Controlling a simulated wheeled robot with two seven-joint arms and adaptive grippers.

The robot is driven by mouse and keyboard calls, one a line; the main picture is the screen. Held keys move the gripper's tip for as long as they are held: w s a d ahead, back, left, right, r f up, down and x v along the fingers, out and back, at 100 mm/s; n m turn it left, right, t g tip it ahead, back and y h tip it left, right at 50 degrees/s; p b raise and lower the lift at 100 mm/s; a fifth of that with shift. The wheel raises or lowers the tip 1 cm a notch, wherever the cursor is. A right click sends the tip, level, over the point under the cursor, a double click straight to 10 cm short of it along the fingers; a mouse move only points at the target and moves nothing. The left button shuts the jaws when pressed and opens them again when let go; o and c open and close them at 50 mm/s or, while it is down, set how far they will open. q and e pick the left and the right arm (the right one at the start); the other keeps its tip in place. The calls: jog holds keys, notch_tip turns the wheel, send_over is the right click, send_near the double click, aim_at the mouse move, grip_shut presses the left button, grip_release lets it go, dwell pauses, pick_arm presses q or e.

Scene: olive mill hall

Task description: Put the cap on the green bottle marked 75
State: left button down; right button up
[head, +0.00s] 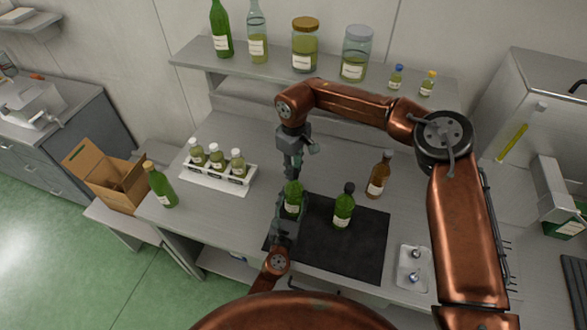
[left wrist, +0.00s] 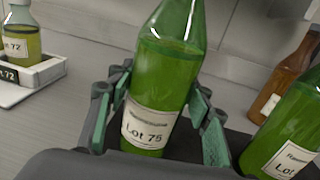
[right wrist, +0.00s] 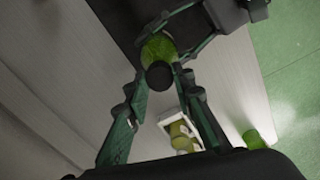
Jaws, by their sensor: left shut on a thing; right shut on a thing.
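The green bottle labelled Lot 75 (left wrist: 150,125) stands upright at the left edge of the dark mat (head: 335,255); it also shows in the head view (head: 293,200). My left gripper (head: 288,214) is shut around its lower body, one finger on each side in the left wrist view (left wrist: 165,112). My right gripper (head: 292,177) is directly above the bottle, pointing down and shut on a black round cap (right wrist: 159,76). From above, the cap overlaps the bottle's top in the right wrist view (right wrist: 156,47). The neck is hidden, so I cannot tell whether the cap touches it.
Another green bottle with a dark top (head: 343,210) stands close on the right, on the mat. A brown bottle (head: 378,175) is behind it. A white rack of jars (head: 220,181) and a green bottle (head: 160,187) are left. A small tray (head: 401,275) lies front right.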

jog(key=o, duration=0.7)
jog(key=shift+r, duration=2.3)
jog(key=shift+c, duration=0.2)
